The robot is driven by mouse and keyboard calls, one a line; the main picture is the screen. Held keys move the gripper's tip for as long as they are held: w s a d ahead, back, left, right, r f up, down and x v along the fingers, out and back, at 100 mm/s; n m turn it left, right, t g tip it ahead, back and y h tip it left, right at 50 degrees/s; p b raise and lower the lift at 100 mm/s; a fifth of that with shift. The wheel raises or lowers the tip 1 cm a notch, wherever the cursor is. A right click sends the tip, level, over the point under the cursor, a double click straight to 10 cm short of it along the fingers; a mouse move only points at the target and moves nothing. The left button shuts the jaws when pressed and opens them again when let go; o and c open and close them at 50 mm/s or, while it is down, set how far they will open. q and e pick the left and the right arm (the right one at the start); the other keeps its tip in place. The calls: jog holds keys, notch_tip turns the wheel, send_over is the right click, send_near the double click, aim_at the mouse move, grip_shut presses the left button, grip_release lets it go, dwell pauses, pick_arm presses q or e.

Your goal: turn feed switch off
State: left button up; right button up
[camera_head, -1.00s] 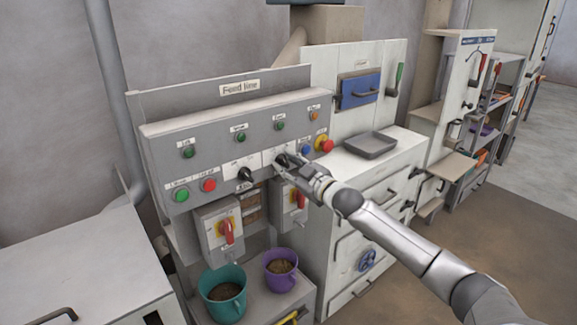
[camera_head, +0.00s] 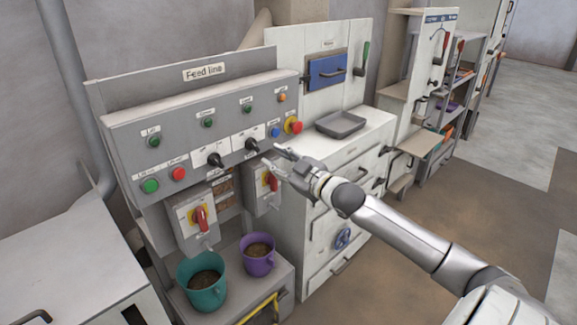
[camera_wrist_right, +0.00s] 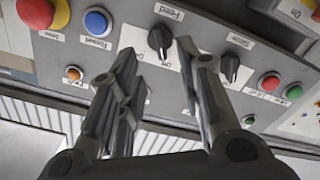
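The feed switch is a black rotary knob (camera_head: 251,144) on a white plate of the grey Feed line panel, left of the blue button. In the right wrist view the knob (camera_wrist_right: 160,40) sits beside a label reading "Feed". A second black knob (camera_head: 215,159) is left of it in the head view; it also shows in the wrist view (camera_wrist_right: 229,67). My right gripper (camera_head: 274,160) is open and empty, just right of and below the feed knob, apart from it. In the wrist view its fingers (camera_wrist_right: 158,62) are spread. My left gripper is not in view.
A red emergency button (camera_head: 295,125) and a blue button (camera_head: 275,132) are close to the gripper. Red-handled switch boxes (camera_head: 197,222) hang below the panel. A teal bucket (camera_head: 201,283) and a purple bucket (camera_head: 258,256) stand lower down.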

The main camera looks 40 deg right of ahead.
jog(key=shift+s+d, duration=0.15)
jog(key=shift+s, duration=1.7)
